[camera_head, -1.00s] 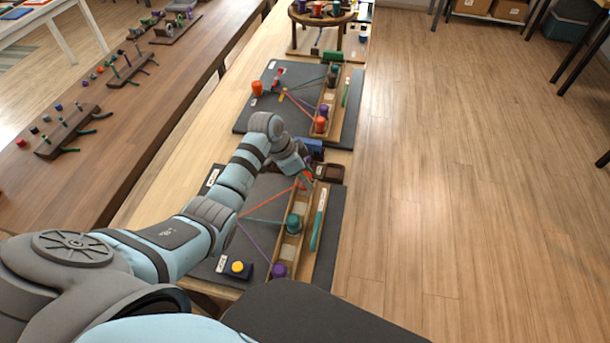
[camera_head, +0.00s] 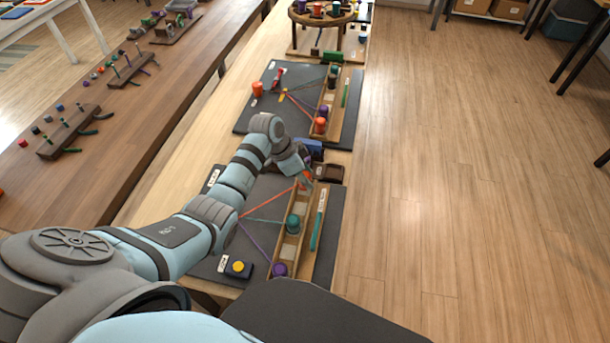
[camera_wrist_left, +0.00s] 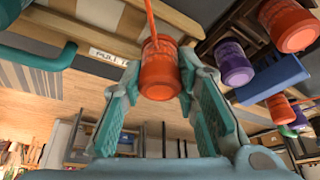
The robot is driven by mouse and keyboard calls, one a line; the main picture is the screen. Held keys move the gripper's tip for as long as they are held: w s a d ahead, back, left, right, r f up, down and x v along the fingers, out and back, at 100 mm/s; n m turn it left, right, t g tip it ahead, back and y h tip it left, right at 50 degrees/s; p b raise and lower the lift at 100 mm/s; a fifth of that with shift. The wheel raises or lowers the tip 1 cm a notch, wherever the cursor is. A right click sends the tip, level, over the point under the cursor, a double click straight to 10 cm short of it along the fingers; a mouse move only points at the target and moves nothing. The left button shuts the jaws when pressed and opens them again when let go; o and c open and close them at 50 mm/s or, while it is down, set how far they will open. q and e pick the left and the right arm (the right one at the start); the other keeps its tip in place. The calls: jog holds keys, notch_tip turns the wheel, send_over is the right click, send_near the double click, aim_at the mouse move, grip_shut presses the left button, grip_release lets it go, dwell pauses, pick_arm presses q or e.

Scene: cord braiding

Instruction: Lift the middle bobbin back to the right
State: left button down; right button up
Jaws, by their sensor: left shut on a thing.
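My left gripper (camera_head: 304,179) is shut on an orange bobbin (camera_wrist_left: 160,70) with a red cord running from its top in the left wrist view. In the head view that bobbin is mostly hidden by the gripper, at the far end of the near wooden rack (camera_head: 307,208). A teal bobbin (camera_head: 292,224) stands around the middle of the rack. A purple bobbin (camera_head: 279,269) stands at its near end. Red, teal and purple cords fan out from a point at the left of the mat. My right gripper is not in view.
A yellow button (camera_head: 238,266) on a dark box sits left of the purple bobbin. A green rod (camera_head: 316,230) lies along the rack's right side. A dark blue box (camera_head: 310,149) stands beyond my gripper. A second grey mat (camera_head: 268,112) with another bobbin rack lies farther back.

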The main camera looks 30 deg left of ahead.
pick_arm(q)
jog(key=shift+f+b, duration=0.45)
jog(key=shift+f, duration=0.35)
jog(key=c, duration=1.2)
grip_release()
jog(key=shift+o, duration=0.2)
